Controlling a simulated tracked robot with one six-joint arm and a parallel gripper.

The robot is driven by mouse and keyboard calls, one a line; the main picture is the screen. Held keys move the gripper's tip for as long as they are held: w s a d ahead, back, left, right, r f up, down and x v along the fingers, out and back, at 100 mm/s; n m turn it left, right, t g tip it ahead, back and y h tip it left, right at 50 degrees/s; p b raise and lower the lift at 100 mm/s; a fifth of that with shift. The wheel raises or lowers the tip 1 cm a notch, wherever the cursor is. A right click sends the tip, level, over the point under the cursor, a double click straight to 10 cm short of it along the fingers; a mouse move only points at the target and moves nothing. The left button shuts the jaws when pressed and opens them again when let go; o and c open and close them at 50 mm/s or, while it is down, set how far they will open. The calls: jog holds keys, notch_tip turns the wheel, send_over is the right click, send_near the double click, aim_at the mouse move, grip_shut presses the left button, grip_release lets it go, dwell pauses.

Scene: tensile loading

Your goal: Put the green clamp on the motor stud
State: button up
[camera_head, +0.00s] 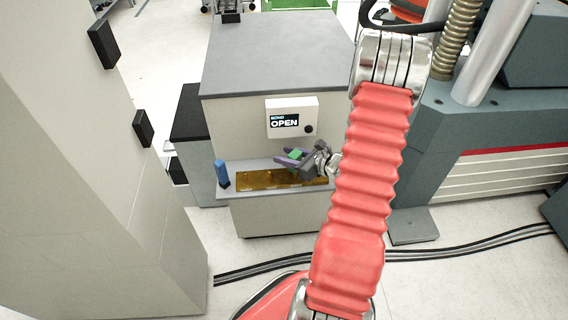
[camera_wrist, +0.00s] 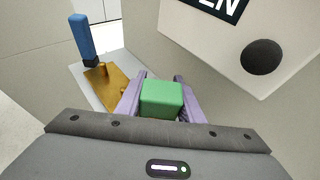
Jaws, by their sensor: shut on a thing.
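My gripper (camera_wrist: 160,98) has purple fingers and is shut on the green clamp (camera_wrist: 162,99), which shows as a green block between them in the wrist view. In the head view the green clamp (camera_head: 295,154) is small and partly hidden by my gripper (camera_head: 292,157). The gripper is over the ledge of a grey cabinet, above a brass-coloured plate (camera_head: 262,180). The plate also shows in the wrist view (camera_wrist: 104,88), with a small brass peg on it. I cannot tell which part is the motor stud.
A blue-handled tool (camera_head: 222,173) stands at the ledge's left end. A white box (camera_head: 292,117) with a display reading OPEN and a black knob is on the cabinet face behind the gripper. A large machine (camera_head: 480,130) stands at right. Cables (camera_head: 450,245) cross the floor.

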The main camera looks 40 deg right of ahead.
jog(key=shift+f, duration=1.55)
jog(key=o, duration=1.1)
jog(key=shift+f, duration=0.1)
jog(key=v, duration=1.2)
jog(key=shift+a+r, duration=0.1)
jog(key=shift+r, duration=0.15)
